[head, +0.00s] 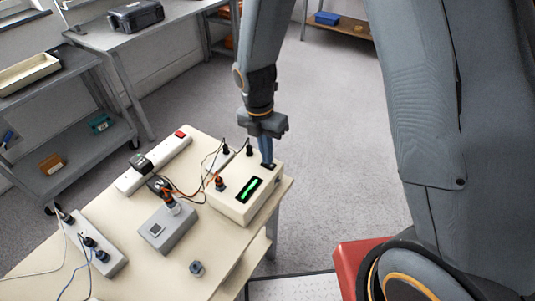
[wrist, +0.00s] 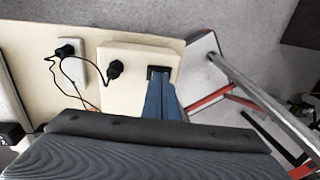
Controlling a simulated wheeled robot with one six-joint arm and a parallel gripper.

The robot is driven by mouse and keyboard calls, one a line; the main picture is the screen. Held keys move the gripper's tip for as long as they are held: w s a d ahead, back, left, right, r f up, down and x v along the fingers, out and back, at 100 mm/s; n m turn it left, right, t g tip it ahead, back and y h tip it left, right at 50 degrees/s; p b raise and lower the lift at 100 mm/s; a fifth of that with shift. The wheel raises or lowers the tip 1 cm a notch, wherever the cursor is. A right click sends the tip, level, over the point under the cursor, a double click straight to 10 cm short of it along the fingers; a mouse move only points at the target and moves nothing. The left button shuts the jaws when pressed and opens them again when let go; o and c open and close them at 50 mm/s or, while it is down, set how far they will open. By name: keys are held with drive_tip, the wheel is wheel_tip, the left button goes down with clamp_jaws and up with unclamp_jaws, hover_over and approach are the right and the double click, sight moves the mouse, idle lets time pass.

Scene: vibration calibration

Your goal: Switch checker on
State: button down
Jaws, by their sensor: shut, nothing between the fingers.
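The checker, a cream box (head: 232,208), sits at the right end of the table. Its dark display (head: 249,189) shows a green lit shape. My gripper (head: 267,164) points down with its blue fingers shut and empty, at the box's far right corner. In the wrist view the box (wrist: 140,50) lies under the fingertips (wrist: 159,78), which are at a black switch (wrist: 157,70) on its top. The fingers partly cover the switch, so its position and any contact cannot be told. A black plug (wrist: 114,68) stands beside it.
The cream table (head: 120,235) also holds a grey box (head: 165,232), a white power strip (head: 155,163) with a red switch, another socket strip (head: 95,250), a small grey nut-like part (head: 196,268) and loose cables. Grey floor lies beyond the table's right edge.

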sight(272, 166)
wheel_tip(272, 166, up, 14)
drive_tip(key=s+d, duration=0.1)
drive_tip(key=shift+d+f, duration=0.15)
drive_tip(key=shift+f, duration=0.1)
idle(0.7)
drive_tip(key=s+d+m+t, duration=0.1)
drive_tip(key=s+d+m, duration=0.2)
drive_tip(key=m, duration=1.1)
drive_tip(key=s+d+m+t+y, duration=0.1)
drive_tip(key=s+d+m, duration=0.3)
drive_tip(key=d+m, duration=0.6)
drive_tip(key=m, duration=0.4)
drive_tip(key=shift+s+d+f+b, duration=0.2)
drive_tip(key=shift+s+f+b, duration=0.05)
drive_tip(key=shift+b, duration=0.1)
